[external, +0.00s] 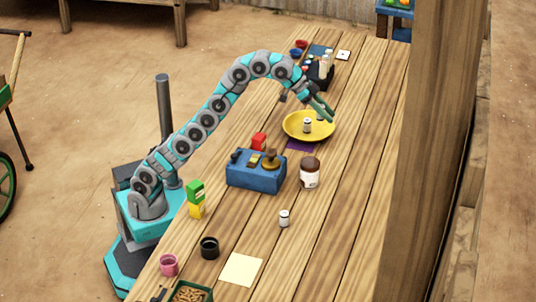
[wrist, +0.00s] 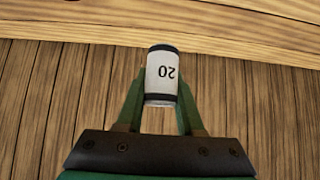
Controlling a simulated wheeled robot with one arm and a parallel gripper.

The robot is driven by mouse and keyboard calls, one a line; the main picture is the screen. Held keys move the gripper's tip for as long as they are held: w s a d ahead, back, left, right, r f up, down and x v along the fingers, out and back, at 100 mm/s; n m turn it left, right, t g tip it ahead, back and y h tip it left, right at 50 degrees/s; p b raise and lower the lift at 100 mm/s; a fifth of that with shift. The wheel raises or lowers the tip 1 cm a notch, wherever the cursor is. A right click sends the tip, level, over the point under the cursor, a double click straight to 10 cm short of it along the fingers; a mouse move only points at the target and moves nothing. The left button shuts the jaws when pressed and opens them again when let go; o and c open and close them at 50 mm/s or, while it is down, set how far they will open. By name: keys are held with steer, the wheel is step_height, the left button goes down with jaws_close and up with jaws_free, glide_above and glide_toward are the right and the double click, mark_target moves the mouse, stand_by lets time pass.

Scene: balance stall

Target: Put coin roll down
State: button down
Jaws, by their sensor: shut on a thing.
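My gripper (external: 322,108) is above the right part of a yellow dish (external: 293,133). In the wrist view my gripper (wrist: 160,112) is shut on a white coin roll (wrist: 162,74) with dark ends and the number 20, upside down in this view. In the external view the held roll (external: 320,117) is small and partly hidden by the fingers. Another white roll (external: 307,125) with dark ends stands in the dish. A similar small white roll (external: 284,218) stands alone on the table nearer the camera.
A blue box (external: 255,182) with a brass weight on top and a brown jar (external: 310,172) stand in front of the dish. A dark rack (external: 320,72) with bottles is behind it. The wooden table (external: 365,120) is clear to the right.

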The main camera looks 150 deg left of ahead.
steer(key=s+a+f+n+g+y+b, duration=0.1)
steer(key=s+a+f+b, duration=0.15)
steer(key=s, duration=0.55)
steer(key=s+a+f+n+g+b, duration=0.1)
steer(key=s+a+b, duration=0.2)
steer(key=s, duration=0.5)
steer(key=shift+w+a+f+b, duration=0.15)
steer(key=shift+f+b, duration=0.8)
steer(key=shift+f, duration=1.1)
steer(key=shift+s+a+f+b, duration=0.1)
steer(key=shift+f+b, duration=0.8)
steer(key=shift+f, duration=1.1)
steer(key=shift+f, duration=0.2)
steer(key=c, duration=0.5)
jaws_free()
steer(key=shift+c, duration=0.2)
steer(key=shift+r, duration=0.15)
